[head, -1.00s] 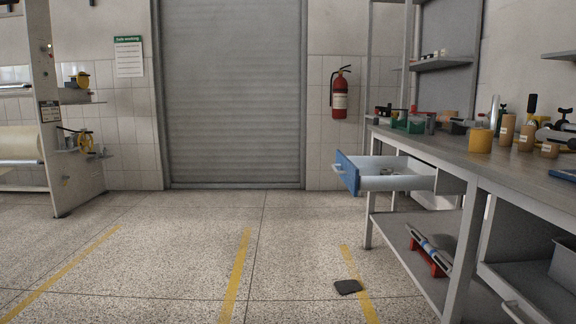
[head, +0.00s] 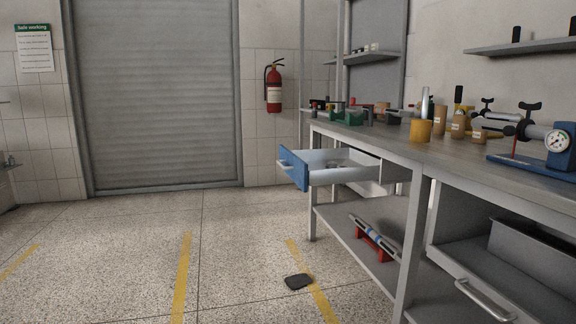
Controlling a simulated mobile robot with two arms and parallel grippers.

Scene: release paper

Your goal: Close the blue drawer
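The blue drawer (head: 294,168) stands pulled out from under the workbench top, at the middle right of the head view. Its front panel is blue with a pale handle (head: 287,164) and faces left. The drawer box has light grey sides, and a few small items that I cannot make out lie inside. Neither of my grippers shows in the head view.
The grey workbench (head: 468,154) runs along the right, with tools and yellow containers on top. A red stand (head: 376,244) sits on its lower shelf. A dark flat object (head: 298,282) lies on the floor. The floor in front of the shutter (head: 155,95) is clear.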

